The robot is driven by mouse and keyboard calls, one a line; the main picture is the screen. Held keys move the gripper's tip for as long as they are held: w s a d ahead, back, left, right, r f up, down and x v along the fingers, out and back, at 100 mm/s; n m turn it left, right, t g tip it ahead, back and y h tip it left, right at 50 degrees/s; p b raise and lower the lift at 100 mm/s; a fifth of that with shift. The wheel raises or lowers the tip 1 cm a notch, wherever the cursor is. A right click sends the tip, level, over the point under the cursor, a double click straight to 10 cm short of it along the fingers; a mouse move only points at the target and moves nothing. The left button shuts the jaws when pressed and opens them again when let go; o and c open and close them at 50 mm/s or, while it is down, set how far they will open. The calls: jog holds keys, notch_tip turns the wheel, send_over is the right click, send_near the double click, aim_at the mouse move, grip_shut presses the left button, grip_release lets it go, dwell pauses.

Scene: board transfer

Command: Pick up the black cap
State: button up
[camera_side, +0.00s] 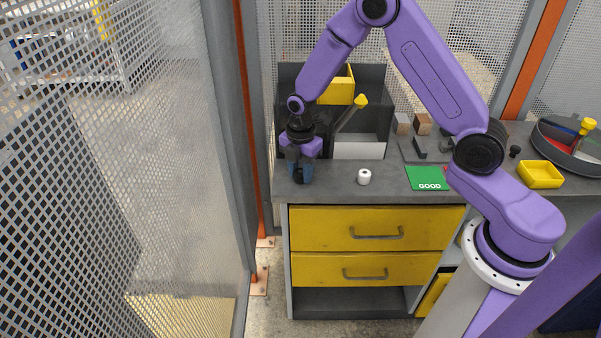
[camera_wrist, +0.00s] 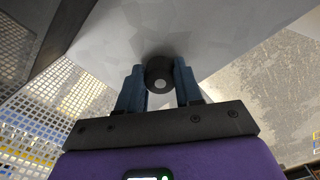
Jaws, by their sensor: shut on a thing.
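The black cap (camera_wrist: 159,70) is a small dark round piece with a pale grey disc in its middle. In the wrist view it sits between the two blue fingers of my gripper (camera_wrist: 159,90), which are shut on it. In the side view my gripper (camera_side: 302,177) points down at the left end of the grey worktop. The cap cannot be made out there, and I cannot tell whether it touches the worktop.
A white roll (camera_side: 364,177) stands on the worktop (camera_side: 335,186) to the right of my gripper. A green GOOD card (camera_side: 428,178) and a yellow tray (camera_side: 540,174) lie farther right. Grey bins with a yellow box (camera_side: 337,91) stand behind. A mesh fence (camera_side: 165,170) is at left.

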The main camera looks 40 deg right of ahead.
aim_at(300, 171)
jog(key=shift+r, duration=0.5)
notch_tip(300, 171, up, 2)
jog(key=shift+r, duration=0.1)
jog(key=s+d+r, duration=0.1)
jog(key=s+r, duration=0.8)
jog(key=s, duration=0.5)
jog(key=shift+d+r, duration=0.2)
jog(key=shift+r, duration=0.2)
